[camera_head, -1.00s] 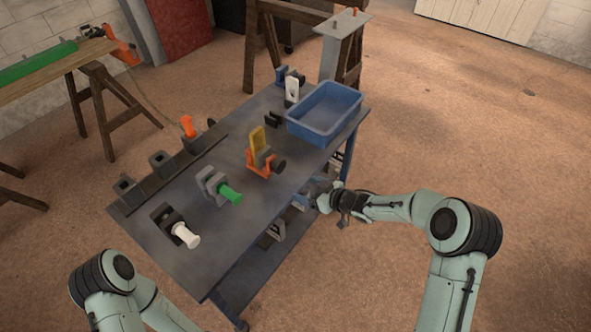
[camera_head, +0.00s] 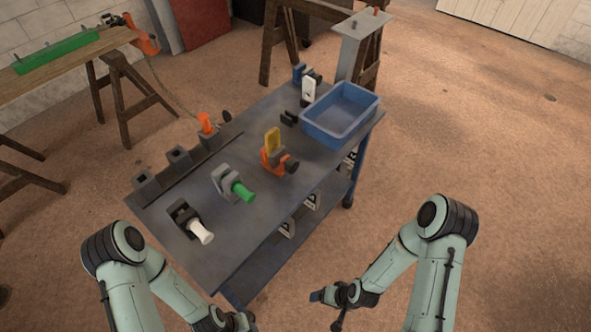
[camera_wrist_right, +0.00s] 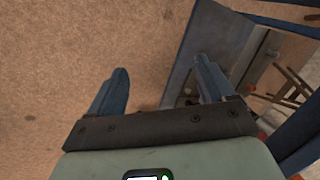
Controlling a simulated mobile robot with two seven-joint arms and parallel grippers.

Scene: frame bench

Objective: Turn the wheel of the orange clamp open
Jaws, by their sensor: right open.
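The orange clamp (camera_head: 268,160) stands on the bench top in the head view, with a yellow piece (camera_head: 273,141) upright in it. Its dark wheel (camera_head: 291,166) faces the bench's right edge. My right gripper (camera_head: 318,296) is off the bench, low in the picture and well apart from the clamp. In the right wrist view its two blue fingers (camera_wrist_right: 162,70) are spread with nothing between them. My left gripper (camera_head: 242,321) is at the bottom edge near the bench's front corner, partly cut off; its fingers are not clear.
Other clamps stand on the bench (camera_head: 240,211): one with a green handle (camera_head: 243,192), one with a white handle (camera_head: 201,232). A blue bin (camera_head: 341,114) sits at the far right end. A dark rail with blocks (camera_head: 178,158) lines the left edge. Floor right of the bench is clear.

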